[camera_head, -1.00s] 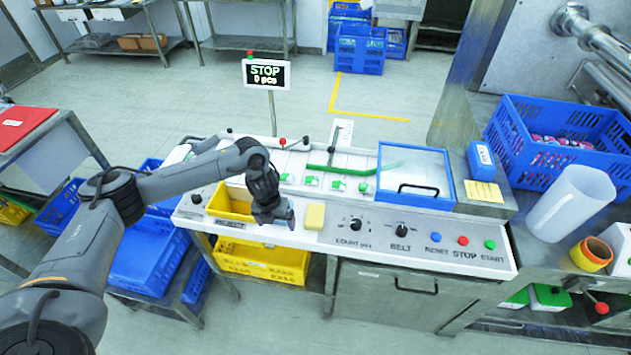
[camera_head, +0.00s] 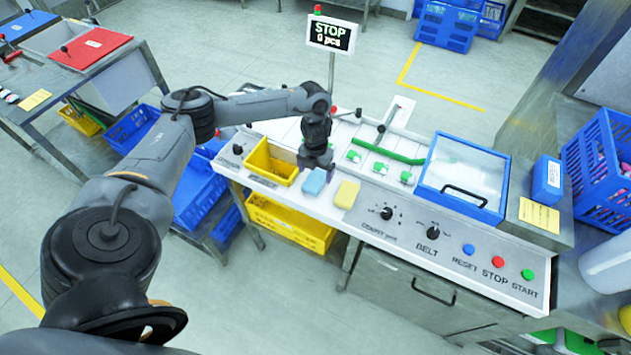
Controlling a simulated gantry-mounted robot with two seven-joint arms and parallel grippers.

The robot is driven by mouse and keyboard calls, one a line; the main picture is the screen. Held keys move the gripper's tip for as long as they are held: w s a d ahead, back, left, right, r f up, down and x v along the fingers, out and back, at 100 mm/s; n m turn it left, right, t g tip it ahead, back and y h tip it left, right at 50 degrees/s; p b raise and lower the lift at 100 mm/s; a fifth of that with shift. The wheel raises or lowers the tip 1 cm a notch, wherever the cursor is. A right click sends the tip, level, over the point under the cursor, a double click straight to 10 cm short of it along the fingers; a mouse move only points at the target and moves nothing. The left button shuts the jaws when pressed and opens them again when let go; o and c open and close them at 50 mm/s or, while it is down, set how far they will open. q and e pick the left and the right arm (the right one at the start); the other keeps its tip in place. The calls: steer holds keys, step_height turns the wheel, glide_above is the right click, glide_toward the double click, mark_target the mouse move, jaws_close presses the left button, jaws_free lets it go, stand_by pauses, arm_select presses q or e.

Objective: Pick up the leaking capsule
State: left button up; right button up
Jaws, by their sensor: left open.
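My left gripper (camera_head: 318,167) points down at the left end of the white machine deck, just right of the yellow bin (camera_head: 262,163) and behind a blue block (camera_head: 314,181). It is open; its fingers are small and dark here, and I see nothing held. I cannot make out a leaking capsule in this view. Small green-and-white pieces (camera_head: 378,167) sit on the deck lanes right of the gripper. The inside of the yellow bin is too small to read. My right gripper is not in view.
A yellow block (camera_head: 347,194) lies beside the blue one. A green bar (camera_head: 388,150) crosses the lanes. A blue-framed clear lid (camera_head: 463,178) is to the right. A STOP sign (camera_head: 331,34) stands behind. A blue crate (camera_head: 598,168) is at far right.

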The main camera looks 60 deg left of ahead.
mark_target(315, 179)
arm_select(q)
steer(key=f, duration=0.4)
steer(key=shift+a+f, duration=0.2)
steer(key=shift+f, duration=0.2)
steer(key=c, duration=1.1)
